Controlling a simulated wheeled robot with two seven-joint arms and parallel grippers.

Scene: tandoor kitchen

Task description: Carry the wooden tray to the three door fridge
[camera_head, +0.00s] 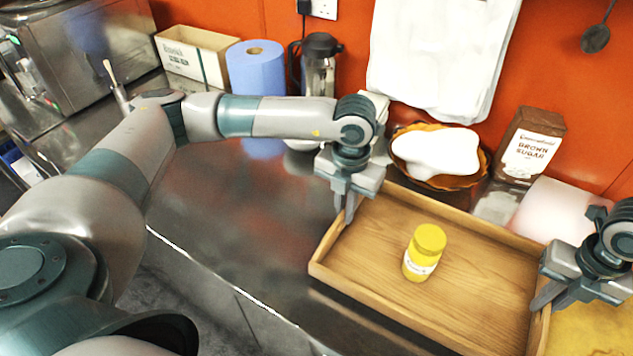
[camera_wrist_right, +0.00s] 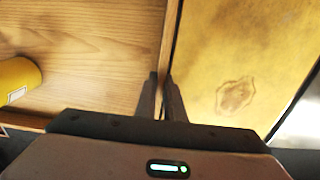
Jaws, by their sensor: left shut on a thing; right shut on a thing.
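The wooden tray (camera_head: 474,282) lies on the steel counter, with a yellow jar (camera_head: 424,253) standing upright on it. My left gripper (camera_head: 347,218) is shut on the tray's left wall. My right gripper (camera_head: 540,304) is shut on the tray's right wall. In the right wrist view my right gripper's fingers (camera_wrist_right: 161,112) straddle the tray wall, with the tray floor (camera_wrist_right: 90,45) on the left and part of the jar (camera_wrist_right: 18,80) at the left edge. The three door fridge is not recognisable in either view.
Behind the tray stand a basket with a white cloth (camera_head: 437,153) and a brown sugar bag (camera_head: 530,146). A blue paper roll (camera_head: 256,70), a flask (camera_head: 319,62) and a box (camera_head: 192,54) stand further left. A yellow board (camera_wrist_right: 235,60) adjoins the tray's right side. The counter left of the tray is clear.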

